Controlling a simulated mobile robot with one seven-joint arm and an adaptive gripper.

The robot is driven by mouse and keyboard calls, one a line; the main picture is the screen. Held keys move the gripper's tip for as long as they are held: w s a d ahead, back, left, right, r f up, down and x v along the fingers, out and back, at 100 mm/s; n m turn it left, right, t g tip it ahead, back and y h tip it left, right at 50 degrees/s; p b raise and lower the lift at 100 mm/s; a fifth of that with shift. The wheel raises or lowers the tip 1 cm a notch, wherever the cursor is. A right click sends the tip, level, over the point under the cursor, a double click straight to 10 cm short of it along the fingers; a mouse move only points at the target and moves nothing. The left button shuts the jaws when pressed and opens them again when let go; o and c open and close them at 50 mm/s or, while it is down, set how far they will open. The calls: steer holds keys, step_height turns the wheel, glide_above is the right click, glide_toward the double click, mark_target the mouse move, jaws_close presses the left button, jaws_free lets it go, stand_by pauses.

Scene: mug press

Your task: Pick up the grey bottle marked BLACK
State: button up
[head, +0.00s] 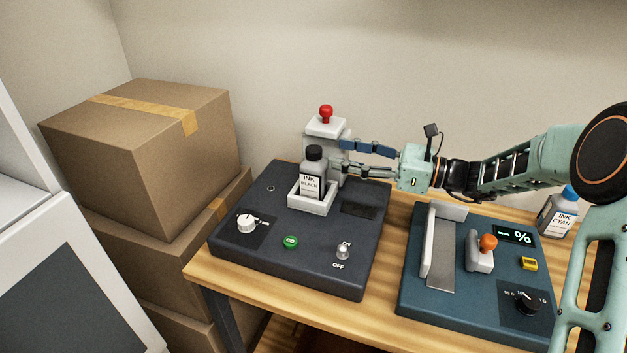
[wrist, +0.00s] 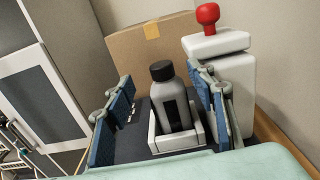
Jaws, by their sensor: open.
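The grey bottle marked INK BLACK (head: 312,172), with a dark cap, stands upright in a white square holder (head: 312,207) on the dark control box. My gripper (head: 345,158) reaches in from the right, close to the bottle. In the wrist view, my gripper (wrist: 163,110) is open. The bottle (wrist: 169,102) shows between the two blue-padded fingers, a little ahead, with visible space on its left. The right finger is near the bottle and in front of the white post. I cannot tell whether either finger touches the bottle.
A white post with a red knob (head: 325,115) stands right behind the holder. The dark box carries a white dial (head: 247,223), a green button (head: 290,242) and a switch (head: 343,250). A second blue device (head: 480,280) and a blue-capped cyan ink bottle (head: 558,212) are at right. Cardboard boxes (head: 140,160) stand left.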

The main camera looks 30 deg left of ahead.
mark_target(326, 177)
step_height(326, 177, down, 8)
steer(key=shift+b, duration=0.65)
steer(key=shift+s+a+r, duration=0.1)
steer(key=shift+a, duration=0.9)
steer(key=shift+s+a, duration=0.15)
steer(key=shift+a, duration=1.2)
steer(key=shift+s+a, duration=0.15)
steer(key=shift+a, duration=1.2)
steer(key=c, duration=1.3)
steer(key=shift+r, duration=0.15)
jaws_close()
steer(key=shift+r, duration=0.1)
